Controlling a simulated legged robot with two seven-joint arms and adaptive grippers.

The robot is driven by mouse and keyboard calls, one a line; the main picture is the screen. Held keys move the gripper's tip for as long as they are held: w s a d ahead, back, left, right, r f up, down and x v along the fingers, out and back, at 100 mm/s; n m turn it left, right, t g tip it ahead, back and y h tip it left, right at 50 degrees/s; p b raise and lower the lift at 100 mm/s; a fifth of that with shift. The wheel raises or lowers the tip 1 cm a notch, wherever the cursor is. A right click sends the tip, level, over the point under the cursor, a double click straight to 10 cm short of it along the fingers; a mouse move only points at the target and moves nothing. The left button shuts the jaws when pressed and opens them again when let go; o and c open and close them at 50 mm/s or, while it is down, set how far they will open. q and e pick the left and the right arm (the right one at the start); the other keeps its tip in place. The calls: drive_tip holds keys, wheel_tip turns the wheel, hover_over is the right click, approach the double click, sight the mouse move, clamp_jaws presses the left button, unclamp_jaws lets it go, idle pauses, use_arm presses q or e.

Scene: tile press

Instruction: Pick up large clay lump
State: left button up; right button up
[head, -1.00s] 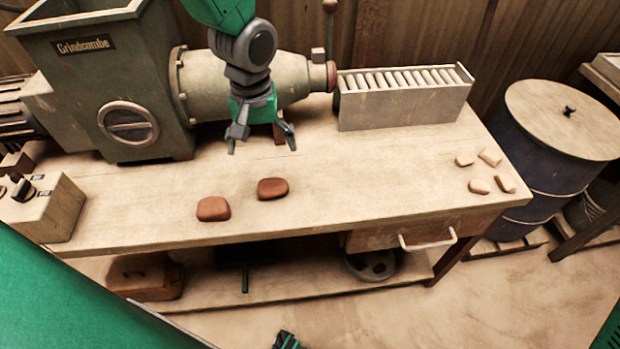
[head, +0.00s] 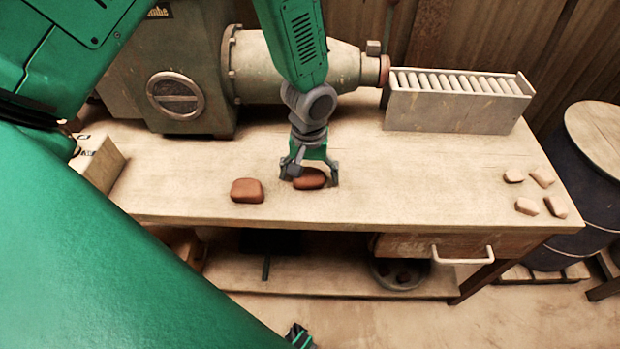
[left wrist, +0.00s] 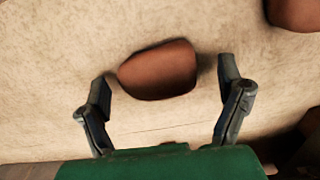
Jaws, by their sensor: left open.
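Two reddish-brown clay lumps lie on the wooden bench in the head view. The left clay lump (head: 247,191) lies clear of my gripper, and the right clay lump (head: 311,178) is between my left gripper's fingers. They look close in size, so I cannot tell surely which is the large one. My left gripper (head: 309,182) is open and low over the right lump, with a finger on either side. In the left wrist view this lump (left wrist: 158,70) sits between the open fingers with gaps at both sides. The other lump (left wrist: 296,12) is cut off at the upper right.
The bench top (head: 420,185) is clear right of the lumps. A grey-green machine (head: 300,68) and a box of rollers (head: 455,112) stand behind. Several small pale pieces (head: 541,178) lie at the right.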

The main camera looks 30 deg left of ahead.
use_arm(q)
drive_tip(key=shift+f, duration=0.3)
drive_tip(key=c, duration=1.4)
drive_tip(key=shift+r, duration=0.15)
drive_tip(key=shift+c, duration=0.2)
